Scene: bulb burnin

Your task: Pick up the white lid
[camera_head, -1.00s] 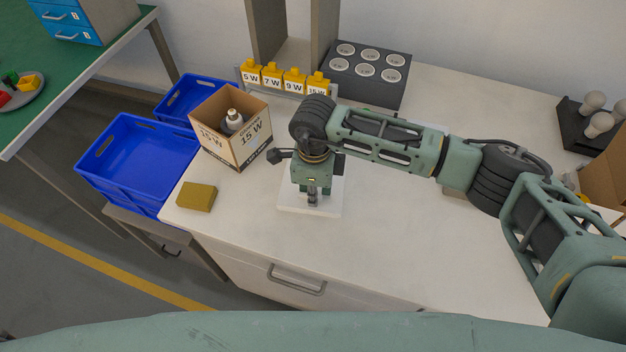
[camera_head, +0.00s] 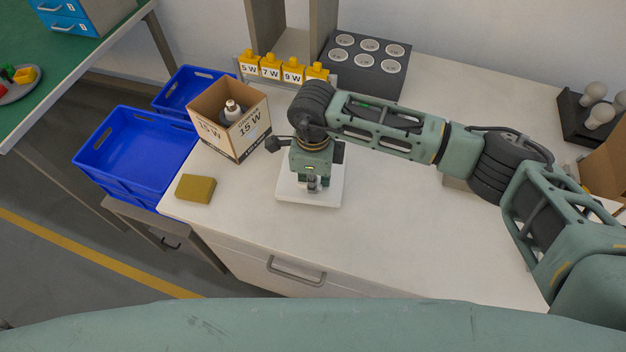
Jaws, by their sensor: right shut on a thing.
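The white lid (camera_head: 325,196) is a flat square plate on the white worktop in the middle of the head view. My right gripper (camera_head: 312,187) points down over it and is shut on it near the middle. The gripper and wrist hide the lid's centre and back part. The lid looks level, and I cannot tell if it is clear of the worktop. My left gripper is not in view.
A cardboard 15 W box (camera_head: 250,140) with a bulb inside stands left of the lid. A mustard sponge-like block (camera_head: 195,188) lies at the left edge. Blue crates (camera_head: 135,150) stand beyond. A dark socket block (camera_head: 372,80) stands behind. The front right worktop is clear.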

